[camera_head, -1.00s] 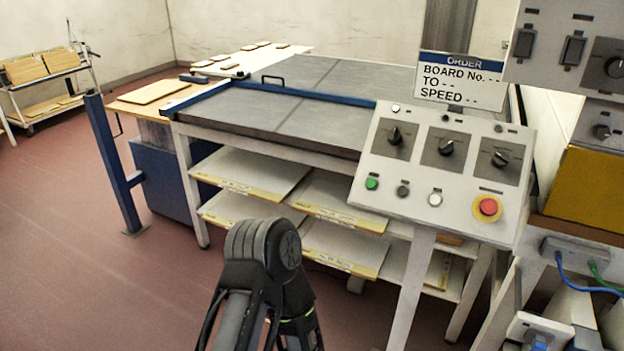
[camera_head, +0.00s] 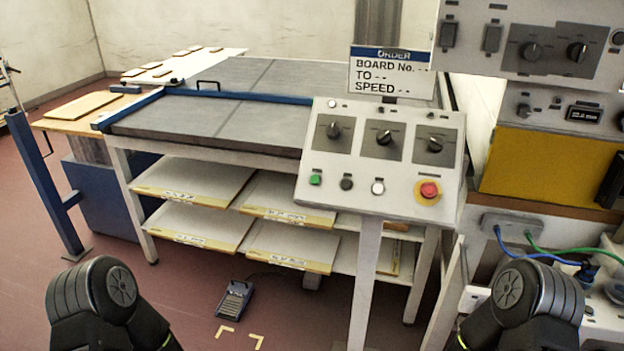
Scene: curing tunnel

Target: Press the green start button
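The green start button (camera_head: 315,179) sits at the lower left of the sloped control panel (camera_head: 335,204), in a row with a dark button (camera_head: 346,183), a white button (camera_head: 377,187) and a red emergency stop (camera_head: 429,189) on a yellow ring. Three black rotary knobs are above the row. Both of my arms show at the bottom of the view, one at the left and one at the right, below the panel and apart from it. Their gripper fingers are not visible. Nothing touches the green button.
An order sign (camera_head: 391,74) stands behind the panel. A grey-topped table (camera_head: 225,112) with shelves of boards is to the left. A foot pedal (camera_head: 234,299) lies on the floor. A yellow box (camera_head: 548,168) and cables are at the right. A blue post (camera_head: 43,185) stands at left.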

